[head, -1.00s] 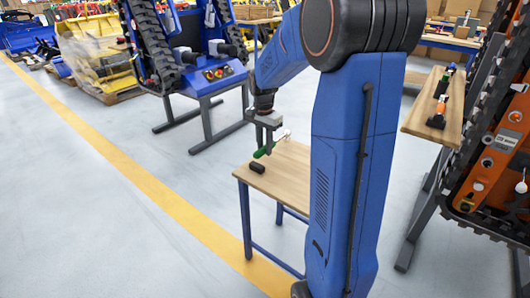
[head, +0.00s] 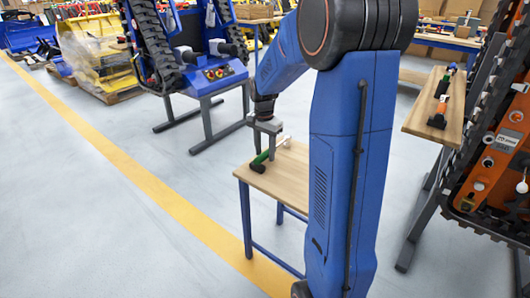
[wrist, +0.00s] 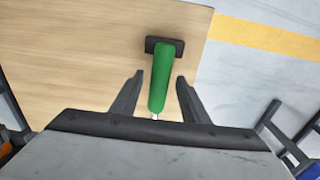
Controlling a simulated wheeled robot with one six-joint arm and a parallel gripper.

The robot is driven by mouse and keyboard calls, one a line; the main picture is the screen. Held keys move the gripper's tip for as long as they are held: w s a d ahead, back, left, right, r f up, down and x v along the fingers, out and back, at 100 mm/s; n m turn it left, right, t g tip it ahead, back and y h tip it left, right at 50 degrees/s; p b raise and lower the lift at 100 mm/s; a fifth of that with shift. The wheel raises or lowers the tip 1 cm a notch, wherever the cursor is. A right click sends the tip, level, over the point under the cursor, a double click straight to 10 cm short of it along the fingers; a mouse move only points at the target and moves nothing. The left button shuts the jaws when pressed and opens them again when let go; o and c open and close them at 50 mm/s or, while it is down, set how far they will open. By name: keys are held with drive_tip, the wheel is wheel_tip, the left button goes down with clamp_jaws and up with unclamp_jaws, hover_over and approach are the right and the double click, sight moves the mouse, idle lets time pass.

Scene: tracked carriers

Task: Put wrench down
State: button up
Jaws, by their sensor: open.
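The wrench (head: 262,157) has a green handle and a pale head end, and is over the small wooden table (head: 287,178). In the wrist view its green handle (wrist: 161,85) overlaps a small black block (wrist: 151,46) near the table edge. In the head view the handle end meets this block (head: 257,168); it appears to rest on it. My gripper (wrist: 160,76) is open, with one finger on each side of the handle and gaps showing. The wrench's head is mostly hidden under the gripper in the wrist view. My gripper (head: 265,147) is low above the tabletop.
A second wooden shelf (head: 455,112) with tools stands at the right beside an orange tracked carrier (head: 494,170). A blue tracked carrier (head: 226,73) stands behind. A yellow line (head: 130,158) crosses the clear floor on the left.

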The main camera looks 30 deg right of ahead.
wheel_tip(320, 180, up, 12)
drive_tip(key=s+a+r+n+t, duration=0.25)
drive_tip(key=s+a+n, duration=0.6)
drive_tip(key=s, duration=0.65)
drive_tip(key=s+a+f+n+t, duration=0.1)
drive_tip(key=s+a+f+n, duration=0.1)
drive_tip(key=s, duration=0.5)
drive_tip(key=s+a+f+n+t, duration=0.1)
drive_tip(key=s+a+f+n, duration=0.1)
drive_tip(key=s+a, duration=0.3)
drive_tip(key=s+n, duration=0.1)
drive_tip(key=s, duration=0.2)
drive_tip(key=shift+a+f, duration=0.15)
drive_tip(key=shift+f, duration=0.25)
drive_tip(key=shift+n, duration=0.25)
drive_tip(key=shift+c, duration=0.3)
